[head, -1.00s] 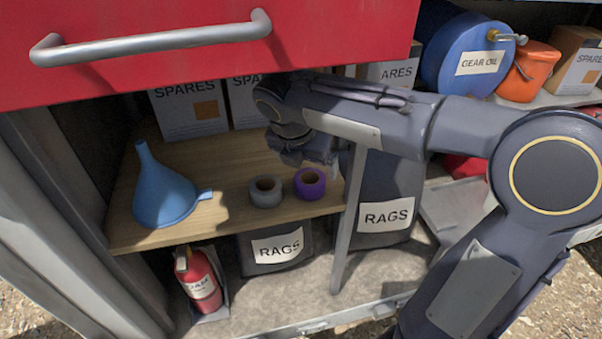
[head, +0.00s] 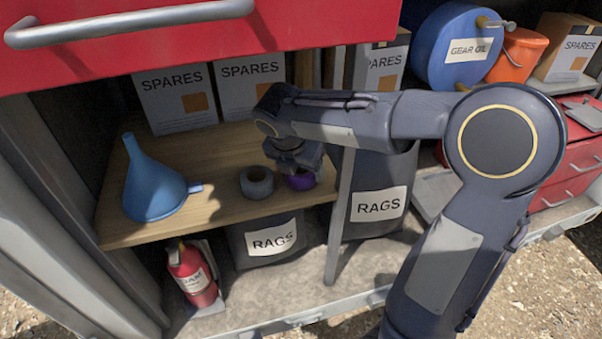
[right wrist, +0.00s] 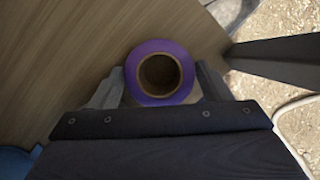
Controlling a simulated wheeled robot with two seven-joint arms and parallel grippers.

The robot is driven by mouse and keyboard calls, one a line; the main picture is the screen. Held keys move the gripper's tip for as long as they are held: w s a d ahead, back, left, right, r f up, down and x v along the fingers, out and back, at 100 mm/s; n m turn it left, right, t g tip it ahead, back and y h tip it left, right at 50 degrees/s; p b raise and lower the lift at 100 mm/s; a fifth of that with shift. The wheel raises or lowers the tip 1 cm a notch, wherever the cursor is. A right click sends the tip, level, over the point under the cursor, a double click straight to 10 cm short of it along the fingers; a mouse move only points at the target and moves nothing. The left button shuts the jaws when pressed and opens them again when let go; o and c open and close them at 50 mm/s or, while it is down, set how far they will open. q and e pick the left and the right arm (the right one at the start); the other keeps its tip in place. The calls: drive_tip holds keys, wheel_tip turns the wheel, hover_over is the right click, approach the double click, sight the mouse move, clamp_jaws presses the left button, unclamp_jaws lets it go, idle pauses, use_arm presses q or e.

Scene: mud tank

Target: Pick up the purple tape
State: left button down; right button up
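The purple tape (right wrist: 160,48) is a roll with a brown core, lying flat on a wooden shelf (head: 220,150). In the head view the tape (head: 300,182) is partly hidden under my right gripper (head: 298,168). In the right wrist view my right gripper (right wrist: 167,82) is open, with one finger on each side of the roll. I cannot tell whether the fingers touch it. A grey tape roll (head: 257,182) lies just left of the purple one. My left gripper is not in view.
A blue funnel (head: 152,185) stands on the shelf's left. SPARES boxes (head: 175,98) stand at the back. A red drawer with a handle (head: 130,24) overhangs the shelf. A grey post (head: 342,205) is close right of the tape. RAGS bins (head: 268,240) and a red extinguisher (head: 191,272) are below.

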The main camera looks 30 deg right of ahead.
drive_tip(key=c, duration=0.6)
drive_tip(key=shift+r, duration=0.1)
